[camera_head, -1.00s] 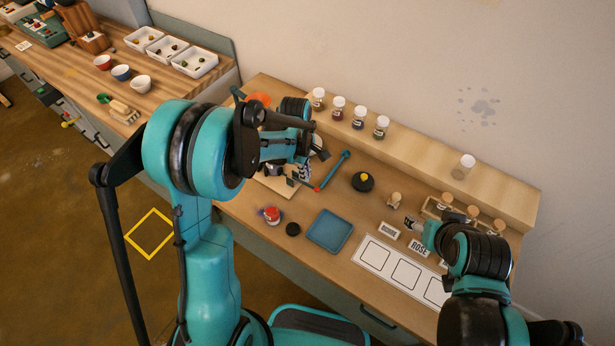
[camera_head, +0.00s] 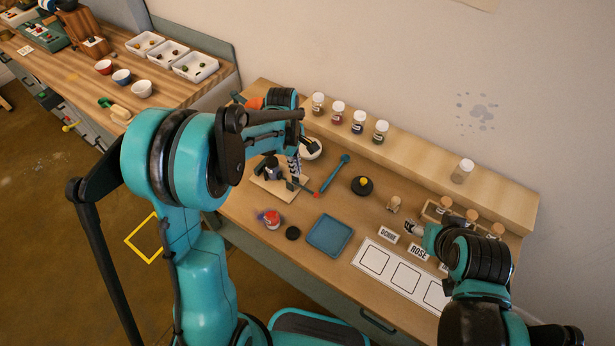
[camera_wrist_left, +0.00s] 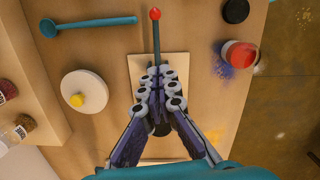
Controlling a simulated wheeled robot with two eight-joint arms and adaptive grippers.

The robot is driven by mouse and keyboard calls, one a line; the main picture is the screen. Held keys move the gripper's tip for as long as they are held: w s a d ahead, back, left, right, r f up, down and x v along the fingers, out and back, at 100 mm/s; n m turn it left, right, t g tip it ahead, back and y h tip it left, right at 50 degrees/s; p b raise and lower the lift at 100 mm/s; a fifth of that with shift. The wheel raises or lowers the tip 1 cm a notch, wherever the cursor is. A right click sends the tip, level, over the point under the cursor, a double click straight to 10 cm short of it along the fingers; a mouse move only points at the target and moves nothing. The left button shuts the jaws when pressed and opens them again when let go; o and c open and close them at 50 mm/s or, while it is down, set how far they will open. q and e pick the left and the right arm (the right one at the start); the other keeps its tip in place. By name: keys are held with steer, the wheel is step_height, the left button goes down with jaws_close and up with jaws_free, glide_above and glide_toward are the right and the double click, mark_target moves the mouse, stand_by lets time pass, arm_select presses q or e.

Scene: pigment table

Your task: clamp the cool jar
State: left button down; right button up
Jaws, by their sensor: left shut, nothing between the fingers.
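A pale board (camera_head: 262,182) lies at the left of the near table, with a small dark upright body (camera_head: 272,170) on it; I cannot tell whether this is a jar or part of a clamp. A thin lever with a red tip (camera_head: 316,195) sticks out from the board, and its tip also shows in the left wrist view (camera_wrist_left: 155,14). My left gripper (camera_head: 293,182) is shut and empty over the board; its fingers (camera_wrist_left: 162,78) hide the lever's base. My right gripper (camera_head: 411,228) is near the label cards, its jaws unclear. Which jar is the cool one is unclear.
Several white-capped jars (camera_head: 358,122) line the back shelf. A red jar (camera_head: 271,219) with spilled powder, a black disc (camera_head: 293,233) and a blue tray (camera_head: 330,236) lie in front.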

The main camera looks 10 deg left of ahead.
arm_select(q)
step_height(320, 180, up, 10)
steer(key=a, duration=0.1)
steer(key=shift+f, duration=0.15)
stand_by(0.5)
steer(key=s+f+m+t+b, duration=0.2)
steer(key=s+m+t+b, duration=0.1)
steer(key=s+m, duration=0.5)
steer(key=s+f+m+t+y+b, duration=0.1)
steer(key=s+m+t+b, duration=0.3)
steer(key=s+m, duration=0.4)
steer(key=shift+s+d+f, duration=0.35)
steer(key=shift+s+f, duration=0.4)
steer(key=shift+f, duration=0.15)
